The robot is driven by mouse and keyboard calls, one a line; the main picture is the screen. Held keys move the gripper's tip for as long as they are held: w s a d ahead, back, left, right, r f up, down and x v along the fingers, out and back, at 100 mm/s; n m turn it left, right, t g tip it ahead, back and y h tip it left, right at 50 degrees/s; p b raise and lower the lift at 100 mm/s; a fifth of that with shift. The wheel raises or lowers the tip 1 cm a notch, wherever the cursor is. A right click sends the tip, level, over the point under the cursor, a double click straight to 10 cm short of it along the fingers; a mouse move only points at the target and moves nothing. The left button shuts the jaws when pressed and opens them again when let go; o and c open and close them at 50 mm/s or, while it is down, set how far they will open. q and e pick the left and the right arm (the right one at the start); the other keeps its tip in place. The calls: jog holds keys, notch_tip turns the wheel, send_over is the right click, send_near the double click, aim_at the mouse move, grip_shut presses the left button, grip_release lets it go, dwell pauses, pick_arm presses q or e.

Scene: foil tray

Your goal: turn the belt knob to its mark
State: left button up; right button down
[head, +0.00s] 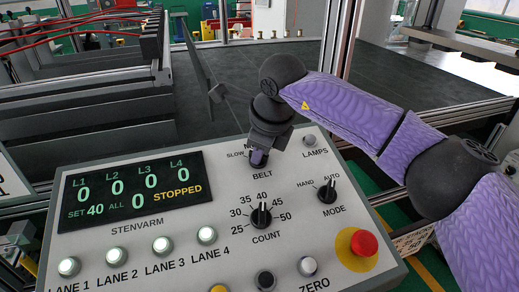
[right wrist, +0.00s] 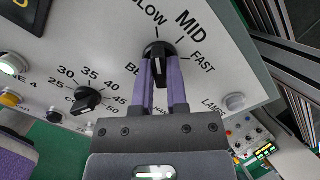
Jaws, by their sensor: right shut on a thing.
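The black belt knob (right wrist: 157,50) sits on the pale control panel (head: 155,245), with SLOW, MID and FAST printed around it. In the right wrist view, the two purple fingers of my right gripper (right wrist: 160,68) reach down to the knob, one on each side, and are shut on it. The knob's pointer direction is hard to read. In the head view my right gripper (head: 259,158) stands over the BELT label and hides most of the knob and part of its scale. My left gripper is in neither view.
The COUNT knob (head: 262,215) and MODE knob (head: 326,190) are close by. A red stop button (head: 364,243) is at lower right, and several lane buttons line the lower left. The display (head: 133,193) reads SET 40 and STOPPED. A dark conveyor lies behind.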

jog(key=shift+r, duration=0.1)
jog(key=c, duration=0.6)
grip_release()
jog(key=shift+c, duration=0.2)
jog(key=b+v, duration=0.1)
jog(key=v, duration=0.8)
jog(key=shift+r+b, duration=0.3)
jog(key=shift+r, duration=0.1)
jog(key=shift+s+d, duration=0.1)
jog(key=shift+d, duration=0.05)
